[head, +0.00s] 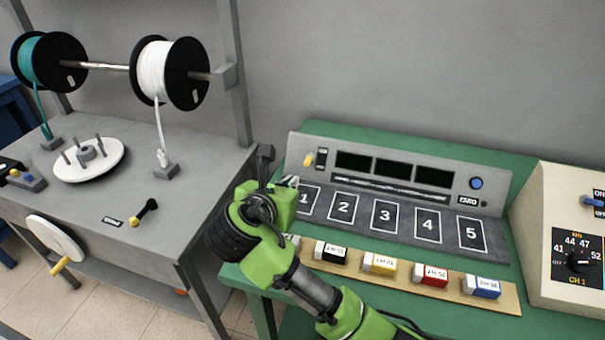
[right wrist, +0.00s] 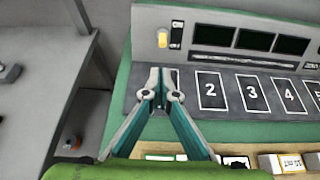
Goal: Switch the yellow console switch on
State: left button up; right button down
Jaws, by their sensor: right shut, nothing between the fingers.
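The yellow switch (head: 308,159) is on the left end of the grey console's (head: 395,145) upright face, beside a small black ON/OFF label. It also shows in the right wrist view (right wrist: 163,39). I cannot tell its on or off position for sure. My right gripper (head: 291,182) is just below and left of the switch in the head view, over the console's left end near slot 1. In the right wrist view its fingertips (right wrist: 163,87) are together and empty, below the switch and apart from it in the picture. My left gripper is not in view.
Several labelled coil blocks (head: 380,263) lie on a wooden strip before the numbered slots. A beige box with a dial (head: 578,262) stands at the right. A grey winding bench (head: 110,200) with wire spools (head: 153,72) and a grey post stands at the left.

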aim_at(308, 161)
jog(key=x, duration=1)
jog(key=shift+w, duration=0.1)
jog(key=shift+d, duration=0.1)
